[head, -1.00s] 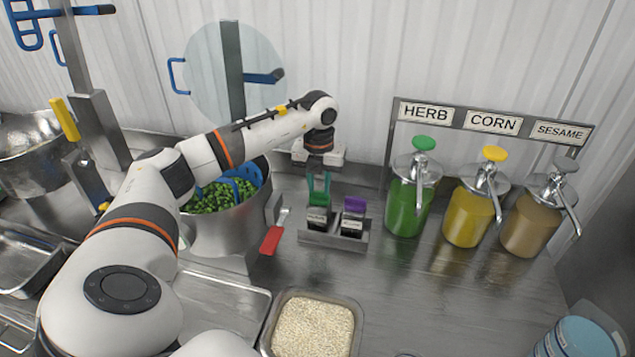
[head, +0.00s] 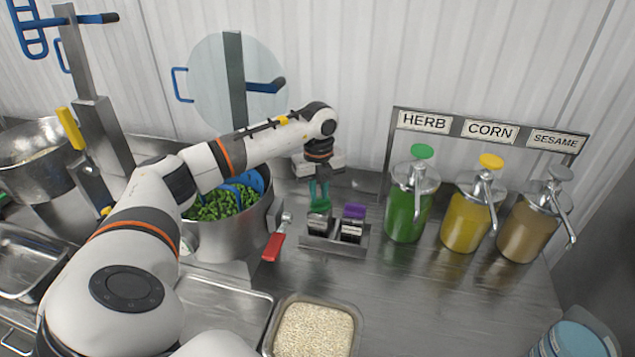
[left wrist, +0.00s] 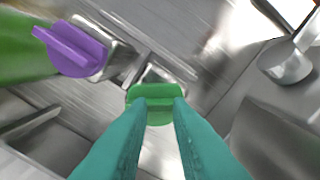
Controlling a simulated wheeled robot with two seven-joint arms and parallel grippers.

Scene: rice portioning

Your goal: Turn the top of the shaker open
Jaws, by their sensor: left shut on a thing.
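Two small shakers stand side by side in a metal holder (head: 333,245) on the counter. The left shaker has a green top (head: 319,207), and the right one has a purple top (head: 355,211). My left gripper (head: 319,190) points down from above and is shut on the green top. In the left wrist view its teal fingers (left wrist: 157,112) sit on both sides of the raised ridge of the green top (left wrist: 153,95). The purple top (left wrist: 75,50) is apart from the fingers at the upper left there. My right gripper is not in view.
A pot of green peas (head: 223,243) stands left of the holder, with a red-handled tool (head: 273,246) between. Pump bottles of green (head: 405,215), yellow (head: 462,221) and brown liquid (head: 521,230) stand to the right. A tray of rice (head: 313,331) is in front. The counter's middle right is clear.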

